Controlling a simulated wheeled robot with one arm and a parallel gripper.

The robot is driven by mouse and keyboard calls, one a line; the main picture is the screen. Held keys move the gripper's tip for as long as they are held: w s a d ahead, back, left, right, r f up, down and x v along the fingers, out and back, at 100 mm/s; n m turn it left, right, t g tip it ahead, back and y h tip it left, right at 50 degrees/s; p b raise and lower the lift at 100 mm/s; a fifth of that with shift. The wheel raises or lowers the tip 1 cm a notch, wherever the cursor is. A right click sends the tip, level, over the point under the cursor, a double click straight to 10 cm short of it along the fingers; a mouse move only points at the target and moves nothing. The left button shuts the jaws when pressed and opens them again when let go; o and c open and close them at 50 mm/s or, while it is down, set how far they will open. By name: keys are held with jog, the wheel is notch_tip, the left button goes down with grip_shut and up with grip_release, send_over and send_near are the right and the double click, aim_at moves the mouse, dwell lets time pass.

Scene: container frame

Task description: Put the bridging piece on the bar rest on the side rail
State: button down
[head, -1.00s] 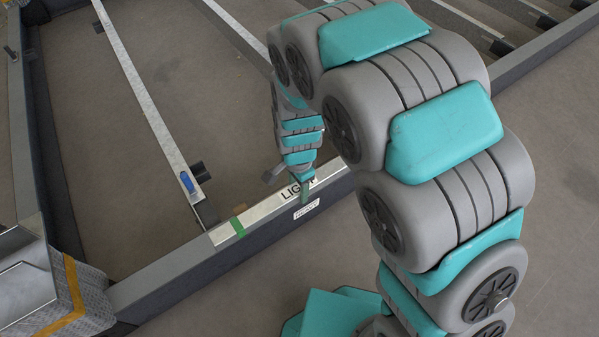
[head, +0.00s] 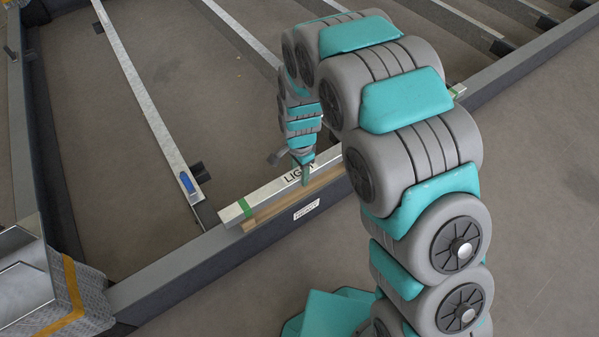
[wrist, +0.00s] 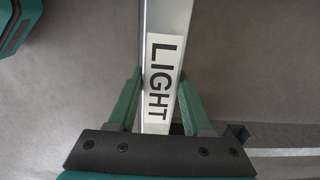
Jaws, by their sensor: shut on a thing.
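The bridging piece, a long silver bar (head: 265,197) with green tape near its ends and a LIGHT label, runs along the side rail (head: 230,248) and passes behind my arm. My gripper (head: 303,172) is shut on the bar at the label. In the wrist view, my gripper's green fingers (wrist: 160,105) stand on both sides of the bar (wrist: 153,18). The bar is a little above the rail, with a light-brown wooden strip (head: 262,218) showing under it. I cannot tell which part is the bar rest; my arm hides much of the rail.
A silver cross bar (head: 150,110) with a blue piece (head: 187,181) ends near the rail, beside a dark block (head: 198,170). A shiny wrapped corner with orange tape (head: 70,295) is at the lower left. Several more cross bars lie at the upper right. The floor in front is clear.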

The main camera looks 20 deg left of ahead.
aim_at(299, 171)
jog(key=shift+f, duration=0.1)
jog(key=shift+c, duration=1.6)
grip_release()
notch_tip(299, 171, up, 12)
